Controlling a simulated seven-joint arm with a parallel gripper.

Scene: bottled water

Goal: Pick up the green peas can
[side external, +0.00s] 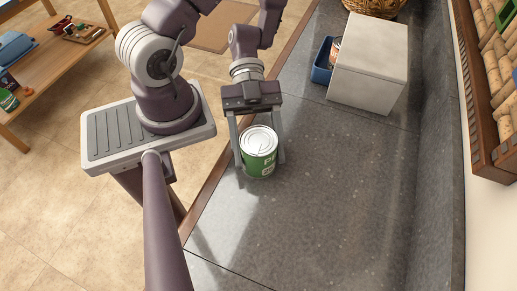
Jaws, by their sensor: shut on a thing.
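The green peas can (259,160) has a silver lid and a green label with white lettering. It is upright at the left part of the dark grey counter, near its wooden edge. My gripper (261,155) points down over it, with one finger on each side of the can, and is shut on it. I cannot tell whether the can's base touches the counter.
The dark counter (330,190) is clear in front and to the right. A pale box (368,65), a blue bin (321,72) and a wicker basket (376,6) stand at the back. A wooden rack (480,90) hangs on the right wall. A wooden table (60,50) is at far left.

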